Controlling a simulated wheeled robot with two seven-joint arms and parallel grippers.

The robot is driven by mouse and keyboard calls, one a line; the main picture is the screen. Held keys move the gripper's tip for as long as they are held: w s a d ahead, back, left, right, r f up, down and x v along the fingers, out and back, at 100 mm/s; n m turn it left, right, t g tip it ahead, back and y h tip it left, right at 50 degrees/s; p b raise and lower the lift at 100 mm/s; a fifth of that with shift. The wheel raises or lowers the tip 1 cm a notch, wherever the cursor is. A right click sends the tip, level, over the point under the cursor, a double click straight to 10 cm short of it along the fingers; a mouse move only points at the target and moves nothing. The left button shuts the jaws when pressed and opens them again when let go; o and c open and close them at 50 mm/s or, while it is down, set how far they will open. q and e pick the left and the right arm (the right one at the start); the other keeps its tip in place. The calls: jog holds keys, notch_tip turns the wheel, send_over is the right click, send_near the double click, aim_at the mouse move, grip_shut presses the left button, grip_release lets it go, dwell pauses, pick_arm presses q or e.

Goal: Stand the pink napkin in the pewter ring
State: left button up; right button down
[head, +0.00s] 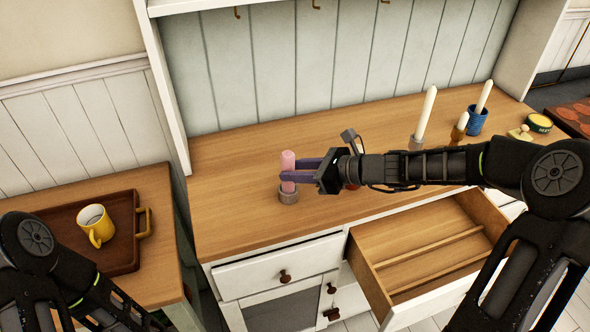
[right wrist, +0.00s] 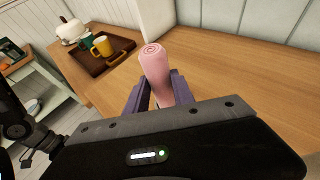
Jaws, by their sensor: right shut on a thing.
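The pink napkin (head: 288,162) is a rolled upright cylinder on the left part of the wooden counter in the head view. Its lower end meets the pewter ring (head: 288,196), a short grey band standing on the counter. My right gripper (head: 289,171) comes in from the right and is shut on the napkin just above the ring. In the right wrist view the napkin (right wrist: 155,68) stands between the purple fingers, its spiral top showing; the ring is hidden there. My left arm is at the lower left of the head view, but its gripper does not show.
A brown tray (head: 122,262) with a yellow mug (head: 95,225) is on the lower table at left. An open drawer (head: 420,262) juts out below the counter. Candles and a blue cup (head: 476,121) stand at the right. The counter left of the ring is clear.

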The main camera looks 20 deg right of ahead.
jog(key=shift+f+b, duration=0.65)
jog(key=shift+f, duration=0.25)
dwell(0.3)
jog(key=c, duration=1)
grip_release()
jog(key=shift+d, duration=0.1)
jog(key=v, duration=0.7)
jog(key=shift+s+d+r+b, duration=0.2)
jog(key=shift+s+b, duration=0.05)
jog(key=shift+b, duration=0.05)
